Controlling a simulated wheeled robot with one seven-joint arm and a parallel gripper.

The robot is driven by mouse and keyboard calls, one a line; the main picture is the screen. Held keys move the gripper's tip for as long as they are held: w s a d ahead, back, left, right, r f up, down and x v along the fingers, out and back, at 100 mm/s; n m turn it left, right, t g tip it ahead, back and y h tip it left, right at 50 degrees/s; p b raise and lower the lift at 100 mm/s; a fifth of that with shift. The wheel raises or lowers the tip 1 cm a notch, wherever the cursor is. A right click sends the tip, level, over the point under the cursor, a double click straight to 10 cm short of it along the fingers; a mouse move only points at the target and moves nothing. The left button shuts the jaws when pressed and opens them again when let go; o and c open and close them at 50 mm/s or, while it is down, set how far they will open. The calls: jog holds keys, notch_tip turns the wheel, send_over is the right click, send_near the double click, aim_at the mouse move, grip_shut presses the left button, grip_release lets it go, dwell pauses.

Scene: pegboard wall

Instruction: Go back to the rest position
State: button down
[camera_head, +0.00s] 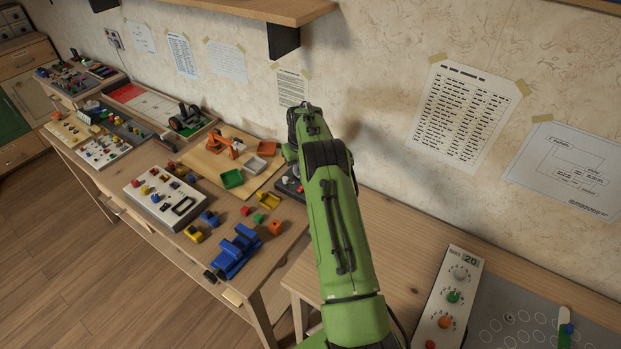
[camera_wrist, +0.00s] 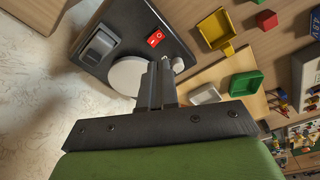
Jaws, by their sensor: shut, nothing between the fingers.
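My gripper (camera_wrist: 157,85) is shut and empty in the wrist view. Its fingers point at a dark box with a red switch (camera_wrist: 155,38), a grey rocker part (camera_wrist: 99,45) and a pale round disc (camera_wrist: 127,76). The fingertips overlap the disc's edge in the picture; I cannot tell whether they touch it. In the head view my green arm reaches away over the bench toward the wall, and it hides the gripper. Part of the dark box (camera_head: 288,187) shows just left of the arm.
Left of the arm, the bench holds a yellow tray (camera_head: 269,201), a green tray (camera_head: 232,179), a blue vise-like part (camera_head: 236,251) and a grey control panel (camera_head: 163,196). A white knob panel (camera_head: 448,300) lies at right. The papered wall is close behind the arm.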

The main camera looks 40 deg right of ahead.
dwell(0.4)
jog(key=s+a+r+n+t, duration=0.1)
jog(key=s+a+r, duration=0.4)
jog(key=a+r, duration=0.5)
jog(key=s+a+r+t, duration=0.1)
jog(key=s+a+r, duration=0.45)
jog(key=r, duration=0.85)
jog(key=s+a+r, duration=0.5)
jog(key=s+a, duration=0.2)
jog(key=s, duration=0.4)
jog(key=s+a+f+t, duration=0.1)
jog(key=s+a+f, duration=0.1)
jog(key=s, duration=0.5)
jog(key=s+a+f+n, duration=0.1)
jog(key=s+a+f, duration=0.1)
jog(key=s, duration=0.6)
jog(key=shift+f+t, duration=0.15)
jog(key=shift+t, duration=0.25)
